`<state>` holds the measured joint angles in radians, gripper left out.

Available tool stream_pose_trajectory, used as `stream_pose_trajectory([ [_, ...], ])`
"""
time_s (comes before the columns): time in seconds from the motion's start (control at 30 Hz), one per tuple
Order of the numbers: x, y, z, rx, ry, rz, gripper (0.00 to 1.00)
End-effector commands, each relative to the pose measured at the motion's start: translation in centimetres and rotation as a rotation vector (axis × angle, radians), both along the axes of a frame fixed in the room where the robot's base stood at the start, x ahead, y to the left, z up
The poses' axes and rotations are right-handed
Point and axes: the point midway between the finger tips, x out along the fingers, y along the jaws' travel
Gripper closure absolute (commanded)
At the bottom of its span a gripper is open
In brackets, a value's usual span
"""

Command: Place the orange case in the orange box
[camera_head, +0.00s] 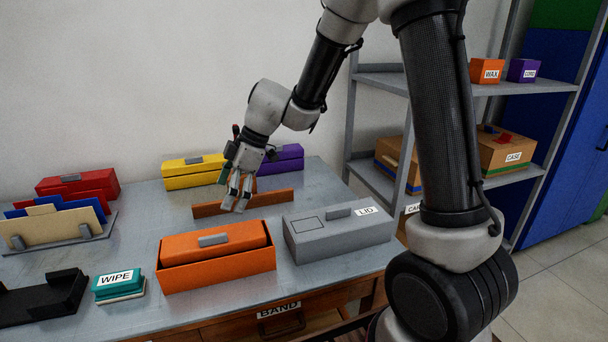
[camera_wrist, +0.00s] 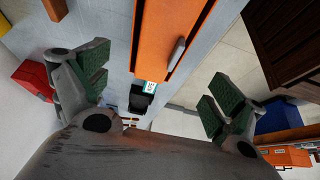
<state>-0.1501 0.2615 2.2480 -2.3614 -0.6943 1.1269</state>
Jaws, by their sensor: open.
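The orange case (camera_head: 214,241), with a grey handle on top, sits inside the orange box (camera_head: 218,274). Its upper part stands above the box's front rim, and its underside is hidden. My gripper (camera_head: 238,193) is open and empty, pointing down above the table behind the orange box, apart from the case. In the wrist view the two green-padded fingers of my gripper (camera_wrist: 153,92) are spread wide. The orange case (camera_wrist: 181,30) and its handle show there beyond the fingers, toward the top.
A brown upright strip (camera_head: 213,208) stands by my gripper. A grey lidded box (camera_head: 335,240) is right of the orange box, and a teal wipe block (camera_head: 118,286) is left. Yellow (camera_head: 192,170), purple (camera_head: 290,158) and red (camera_head: 78,183) boxes stand farther back. A shelf is at right.

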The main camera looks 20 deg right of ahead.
Motion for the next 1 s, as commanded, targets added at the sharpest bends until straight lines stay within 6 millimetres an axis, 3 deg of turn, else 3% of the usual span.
stream_pose_trajectory([
  [0.13, 1.2, -0.2, 1.2, 0.013, -0.049, -0.037, 0.06],
  [0.27, 6.0, -2.4, 7.0, 0.057, -0.264, -0.222, 0.06],
  [0.37, 9.7, -8.3, 14.3, 0.061, -0.491, -0.479, 0.06],
  [0.4, 10.1, -11.7, 17.1, 0.047, -0.566, -0.599, 0.06],
  [0.47, 9.4, -17.2, 20.5, 0.013, -0.643, -0.782, 0.06],
  [0.5, 8.1, -20.8, 22.0, -0.014, -0.667, -0.905, 0.06],
  [0.57, 4.8, -25.9, 23.2, -0.059, -0.666, -1.081, 0.06],
  [0.6, 2.0, -28.8, 23.4, -0.087, -0.638, -1.19, 0.06],
  [0.7, -6.1, -33.3, 21.5, -0.136, -0.487, -1.411, 0.06],
  [0.77, -10.8, -34.0, 19.6, -0.145, -0.362, -1.494, 0.06],
  [0.83, -15.5, -33.4, 17.3, -0.137, -0.217, -1.543, 0.06],
  [0.9, -19.0, -32.1, 15.5, -0.117, -0.094, -1.556, 0.06],
  [1.0, -22.1, -30.3, 14.0, -0.089, 0.027, -1.549, 0.06],
])
